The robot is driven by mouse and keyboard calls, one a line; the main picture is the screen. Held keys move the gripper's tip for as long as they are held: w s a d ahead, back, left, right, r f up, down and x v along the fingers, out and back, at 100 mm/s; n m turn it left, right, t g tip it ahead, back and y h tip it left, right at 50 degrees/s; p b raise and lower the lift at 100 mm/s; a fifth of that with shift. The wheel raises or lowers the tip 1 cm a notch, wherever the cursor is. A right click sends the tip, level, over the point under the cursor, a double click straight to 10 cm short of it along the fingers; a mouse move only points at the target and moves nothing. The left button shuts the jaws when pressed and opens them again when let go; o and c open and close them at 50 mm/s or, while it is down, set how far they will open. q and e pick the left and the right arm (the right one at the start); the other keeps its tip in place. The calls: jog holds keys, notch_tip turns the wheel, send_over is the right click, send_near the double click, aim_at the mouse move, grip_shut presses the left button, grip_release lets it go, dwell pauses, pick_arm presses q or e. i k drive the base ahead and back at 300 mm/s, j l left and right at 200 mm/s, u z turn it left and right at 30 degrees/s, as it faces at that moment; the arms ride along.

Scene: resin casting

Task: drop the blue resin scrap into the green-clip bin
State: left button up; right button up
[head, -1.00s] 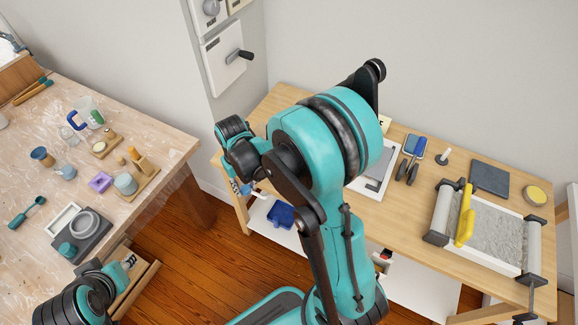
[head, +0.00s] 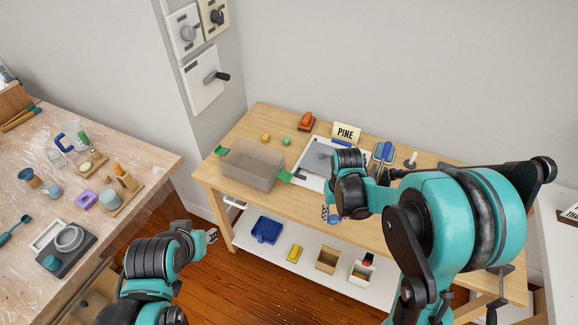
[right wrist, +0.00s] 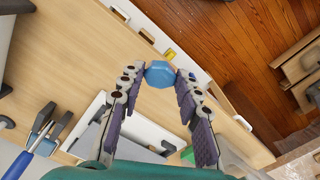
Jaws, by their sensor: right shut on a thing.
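The blue resin scrap (right wrist: 160,74) is a faceted blue lump between the fingertips in the right wrist view. My right gripper (right wrist: 161,77) is shut on it. In the head view my right gripper (head: 330,213) hangs near the front edge of the wooden bench, right of the bin; the scrap is hard to make out there. The green-clip bin (head: 246,178) is a grey, see-through open box with a green clip at each end, standing on the left part of the bench. My left gripper (head: 211,236) is over the floor gap, too small to tell its jaws.
A white-framed tray (head: 312,172) lies right of the bin, with a PINE sign (head: 346,132) behind. Orange and green small items stand behind the bin. A lower white shelf (head: 310,273) holds a blue tray (head: 266,230) and small boxes. A cluttered worktable (head: 120,215) is at left.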

aim_at(263, 165)
jog(key=i+j+z, duration=0.15)
jog(key=i+j, duration=0.15)
jog(key=i+j+z, duration=0.15)
jog(key=j, duration=0.25)
jog(key=i+j+z, duration=0.2)
jog(key=i+j, duration=0.15)
jog(key=j+u, duration=0.6)
jog(key=j, duration=0.2)
